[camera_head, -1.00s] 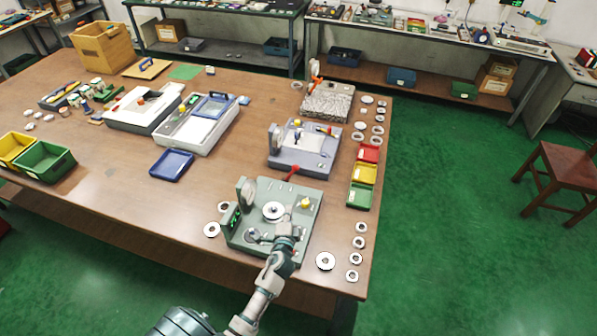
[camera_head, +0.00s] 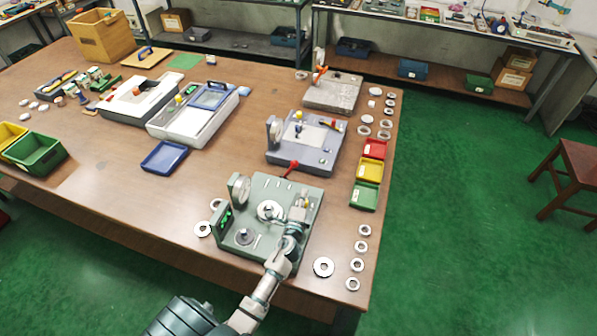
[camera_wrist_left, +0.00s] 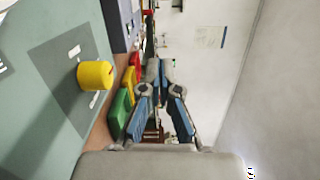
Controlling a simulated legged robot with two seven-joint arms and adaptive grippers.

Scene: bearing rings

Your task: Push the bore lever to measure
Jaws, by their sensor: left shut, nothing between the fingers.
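The grey-green gauge station (camera_head: 262,188) stands at the front of the table, with a round dial, a green display and a ring-shaped seat on its plate. A yellow knob (camera_wrist_left: 95,75), possibly the bore lever's end, shows in the left wrist view to the left of my fingers. In the head view it is mostly hidden by my left gripper (camera_head: 302,208), which is over the station's right side. The left gripper also shows in the left wrist view (camera_wrist_left: 160,72); it is shut and empty. My right gripper is out of view.
Red, yellow and green bins (camera_head: 368,171) line the right side. Several metal rings (camera_head: 323,267) lie along the right edge. A blue tray (camera_head: 164,157) lies left; the table between is clear.

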